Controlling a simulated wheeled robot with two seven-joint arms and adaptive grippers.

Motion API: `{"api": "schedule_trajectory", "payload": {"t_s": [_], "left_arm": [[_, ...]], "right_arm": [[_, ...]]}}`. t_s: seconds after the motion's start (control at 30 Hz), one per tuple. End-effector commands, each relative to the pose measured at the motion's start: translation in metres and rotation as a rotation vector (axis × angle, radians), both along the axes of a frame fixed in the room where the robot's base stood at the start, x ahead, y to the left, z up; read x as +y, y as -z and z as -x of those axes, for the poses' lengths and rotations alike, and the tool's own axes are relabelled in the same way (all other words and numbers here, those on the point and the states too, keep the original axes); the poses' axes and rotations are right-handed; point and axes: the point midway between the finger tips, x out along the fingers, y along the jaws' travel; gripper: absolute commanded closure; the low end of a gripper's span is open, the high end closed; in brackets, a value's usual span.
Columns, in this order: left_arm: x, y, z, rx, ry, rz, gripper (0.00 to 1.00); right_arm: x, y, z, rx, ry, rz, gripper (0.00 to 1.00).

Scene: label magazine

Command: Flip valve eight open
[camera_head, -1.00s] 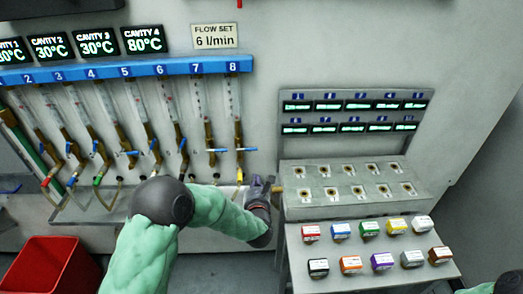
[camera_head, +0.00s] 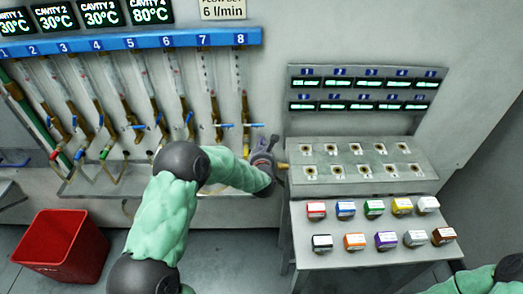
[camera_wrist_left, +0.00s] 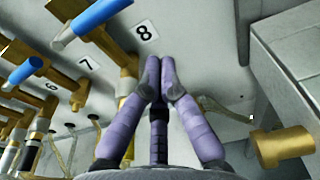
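Valve eight is the last in the row, under the number 8. Its blue lever (camera_head: 251,124) lies sideways across the brass body in the head view. The lever (camera_wrist_left: 92,18) is at the upper left in the left wrist view, beside the brass body (camera_wrist_left: 124,82). My left gripper (camera_head: 270,146) is just below and right of this lever. In the wrist view its purple fingers (camera_wrist_left: 160,62) meet at the tips with nothing between them, right of the valve and apart from the lever. My right gripper is out of view; only part of my right arm shows.
Valve seven's blue lever (camera_head: 224,125) is close on the left. A grey socket panel (camera_head: 400,158) stands right of my left gripper, above several coloured label boxes. A brass fitting (camera_wrist_left: 283,146) juts out at its side. A red bin (camera_head: 62,245) is on the floor.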

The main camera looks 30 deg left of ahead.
Motion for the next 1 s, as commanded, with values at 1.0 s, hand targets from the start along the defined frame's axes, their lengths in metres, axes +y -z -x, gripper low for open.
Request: {"api": "schedule_trajectory", "payload": {"t_s": [1.0], "left_arm": [[0.002,-0.038,-0.007,-0.001,0.001,0.000,1.00]], "right_arm": [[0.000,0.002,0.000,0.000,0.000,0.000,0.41]]}}
